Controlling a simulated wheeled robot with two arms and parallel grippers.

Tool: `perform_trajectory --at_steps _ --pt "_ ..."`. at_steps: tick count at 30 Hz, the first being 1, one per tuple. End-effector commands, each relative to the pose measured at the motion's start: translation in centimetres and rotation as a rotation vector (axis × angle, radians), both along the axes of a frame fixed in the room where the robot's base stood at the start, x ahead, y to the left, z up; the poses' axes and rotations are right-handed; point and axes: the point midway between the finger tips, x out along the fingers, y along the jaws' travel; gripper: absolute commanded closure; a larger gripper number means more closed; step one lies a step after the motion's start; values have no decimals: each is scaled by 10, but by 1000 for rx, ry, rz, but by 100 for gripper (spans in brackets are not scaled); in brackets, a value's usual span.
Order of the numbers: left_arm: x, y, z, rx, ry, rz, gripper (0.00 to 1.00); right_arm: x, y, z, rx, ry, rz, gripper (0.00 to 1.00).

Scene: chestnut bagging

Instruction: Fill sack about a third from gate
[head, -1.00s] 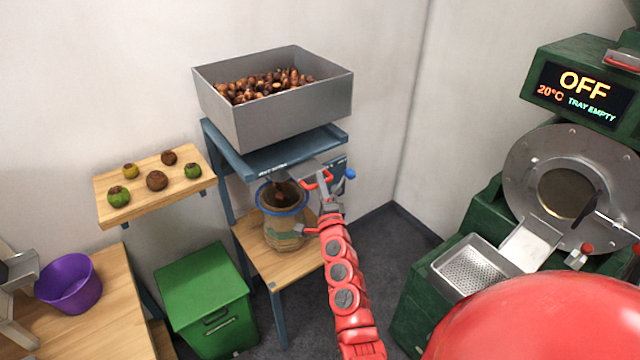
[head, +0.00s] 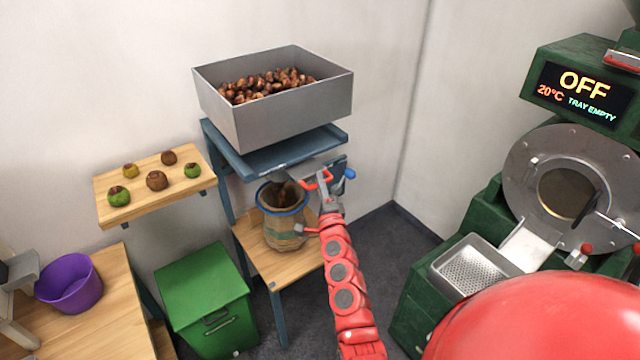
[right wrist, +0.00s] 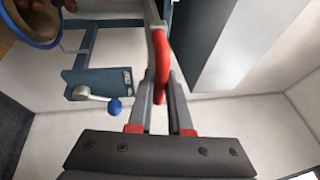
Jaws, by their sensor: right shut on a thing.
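The grey hopper (head: 240,127) holds a heap of brown chestnuts (head: 268,84). Below it, a burlap sack (head: 283,232) with a blue rim stands upright on a small wooden shelf, its mouth under the metal spout (head: 281,175). Brown contents show inside the mouth, but the fill level is hard to tell. The sack's blue rim also shows in the right wrist view (right wrist: 52,42). My right gripper (head: 326,190) is shut on the red gate handle (head: 317,180), beside the spout. The right wrist view shows the handle (right wrist: 161,60) between the fingers (right wrist: 161,88). My left gripper is not in view.
A crank with a blue knob (head: 349,173) is close beside the handle. A green cabinet (head: 205,290) stands left of the sack shelf. A purple bowl (head: 70,285) and a fruit shelf (head: 150,190) are further left. A green roaster (head: 570,85) reading OFF stands right.

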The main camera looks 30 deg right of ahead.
Motion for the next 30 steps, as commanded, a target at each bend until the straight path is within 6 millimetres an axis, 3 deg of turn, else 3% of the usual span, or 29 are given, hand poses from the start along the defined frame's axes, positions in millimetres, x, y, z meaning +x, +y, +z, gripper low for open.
perform_trajectory --at_steps 12,21,30 --pt "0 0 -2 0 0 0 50 2 0 -1 0 1 0 100" --pt "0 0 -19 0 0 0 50 40 3 -2 1 -2 -1 100" --pt "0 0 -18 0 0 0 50 44 4 0 0 1 1 100"
